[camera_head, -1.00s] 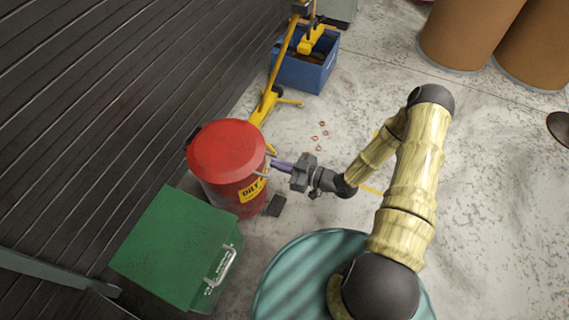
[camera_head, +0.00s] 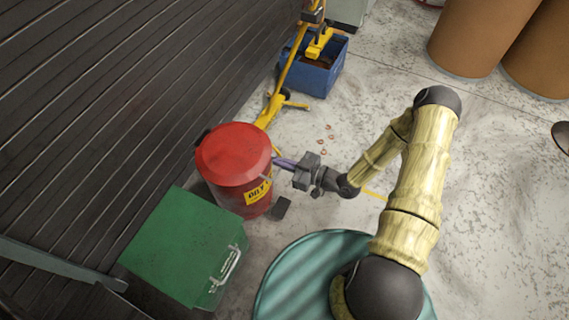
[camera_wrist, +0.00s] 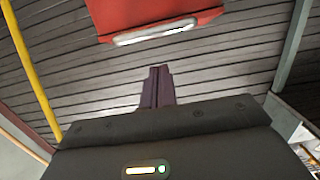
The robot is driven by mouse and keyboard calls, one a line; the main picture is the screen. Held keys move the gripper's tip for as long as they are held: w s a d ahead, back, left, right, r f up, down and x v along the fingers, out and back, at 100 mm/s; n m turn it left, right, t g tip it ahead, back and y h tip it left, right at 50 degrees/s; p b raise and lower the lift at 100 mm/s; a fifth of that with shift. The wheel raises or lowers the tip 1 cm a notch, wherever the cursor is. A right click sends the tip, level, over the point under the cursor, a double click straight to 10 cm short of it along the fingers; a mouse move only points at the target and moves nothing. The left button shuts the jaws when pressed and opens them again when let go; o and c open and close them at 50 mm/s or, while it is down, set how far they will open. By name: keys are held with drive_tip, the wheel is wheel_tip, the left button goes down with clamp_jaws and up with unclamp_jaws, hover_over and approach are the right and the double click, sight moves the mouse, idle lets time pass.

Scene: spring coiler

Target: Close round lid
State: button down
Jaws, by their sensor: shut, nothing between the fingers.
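A red can (camera_head: 237,185) with a yellow label stands on the floor left of my arm. Its round red lid (camera_head: 234,152) lies over the top and looks shut or nearly so; I cannot tell if a small gap is left. My gripper (camera_head: 276,161) is shut and empty at the can's right side, close to the lid's edge; contact cannot be told. In the wrist view, my shut fingers (camera_wrist: 157,86) point up, below a red part (camera_wrist: 152,14) with a pale strip, likely the can's edge.
A green box (camera_head: 185,245) with a handle stands in front of the can. A yellow hoist (camera_head: 284,75) and a blue bin (camera_head: 318,68) stand behind it. Brown drums (camera_head: 473,35) are at the back right. A dark slatted wall (camera_head: 110,90) runs along the left.

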drive_tip(key=f+p+v, duration=0.1)
drive_tip(key=p+v, duration=0.1)
drive_tip(key=v, duration=0.7)
drive_tip(key=shift+s+d+f, duration=0.15)
drive_tip(key=shift+d+f, duration=0.3)
drive_tip(key=w+d+r+m+g+h+p, duration=0.1)
drive_tip(key=w+d+r+m+h+p, duration=0.1)
drive_tip(key=w+d+r+h, duration=0.3)
drive_tip(key=w+d+r+m+g+h+p, duration=0.1)
drive_tip(key=w+d+r+m+h, duration=0.1)
drive_tip(key=d+r+h, duration=0.35)
drive_tip(key=s+a+r+m+g+h+p, duration=0.15)
drive_tip(key=s+r+m, duration=0.25)
drive_tip(key=s+r, duration=0.5)
drive_tip(key=s+a+r+m+g+h+p, duration=0.1)
drive_tip(key=s+a+r+m+h+p, duration=0.3)
drive_tip(key=r, duration=0.9)
wheel_tip(320, 180, up, 37)
drive_tip(key=d+y+p, duration=0.1)
drive_tip(key=p, duration=3.4)
drive_tip(key=shift+s+d+m, duration=0.3)
drive_tip(key=shift+m, duration=0.1)
